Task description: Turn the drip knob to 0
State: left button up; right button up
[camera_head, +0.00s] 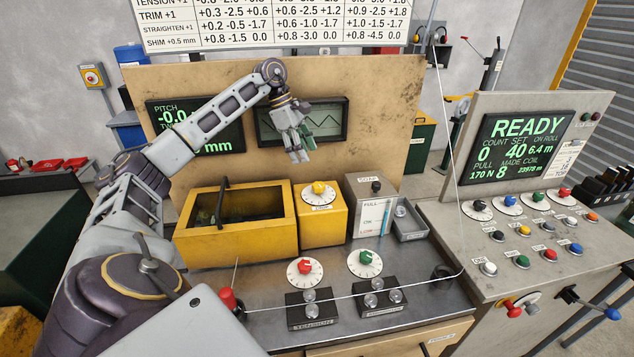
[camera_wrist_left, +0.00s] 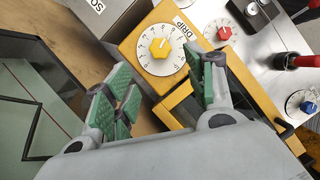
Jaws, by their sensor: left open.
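My left gripper (camera_head: 297,143) hangs above and behind the box, fingers down, apart from the knob. In the left wrist view its green-padded fingers (camera_wrist_left: 168,86) are spread and empty, with the knob beyond and between them. My right gripper is out of view.
Red (camera_head: 305,266) and green (camera_head: 364,258) knobs are in front. A tan panel (camera_head: 378,130) with screens rises behind.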

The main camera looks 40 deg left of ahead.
aim_at(318, 184)
pick_arm(q)
jog(key=p+x, duration=0.1)
jog(key=x, duration=0.8)
jog(key=shift+d+f, duration=0.1)
jog(key=shift+p+x, duration=0.4)
jog(key=shift+x, duration=0.8)
jog(key=shift+w, duration=0.1)
jog(key=shift+c, duration=0.3)
jog(key=c, duration=0.9)
jog(key=shift+c, duration=0.2)
jog(key=shift+n+b, duration=0.3)
